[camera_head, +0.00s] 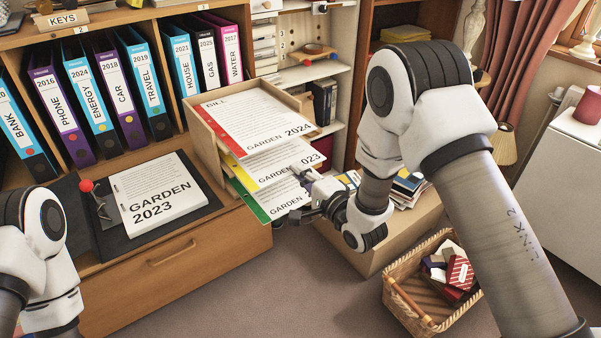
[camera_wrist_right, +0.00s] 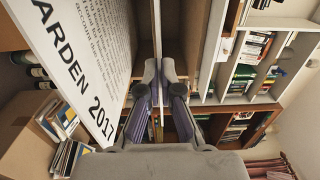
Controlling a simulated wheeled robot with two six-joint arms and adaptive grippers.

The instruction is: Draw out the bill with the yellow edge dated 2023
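The bill with the yellow edge (camera_head: 262,167) sticks out of a wooden tray rack (camera_head: 205,137); its title reads "GARDEN", with "023" visible and part covered by a finger. Above it is a red-edged bill (camera_head: 255,122) reading "GARDEN 2024". Below is a green-edged bill (camera_head: 275,196), partly covered; the sheet (camera_wrist_right: 85,60) beside my fingers in the wrist view reads 2017. My right gripper (camera_head: 303,172) is at the yellow-edged bill's front edge. In the wrist view its fingers (camera_wrist_right: 160,72) are nearly together, with the thin bill edge-on between them. My left gripper is out of view.
A stack reading "GARDEN 2023" (camera_head: 157,193) lies on a dark board (camera_head: 200,211) with a red-knobbed clip. Binders (camera_head: 120,90) stand behind. A wicker basket (camera_head: 403,306) is on the floor at right. Floor in front of the rack is clear.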

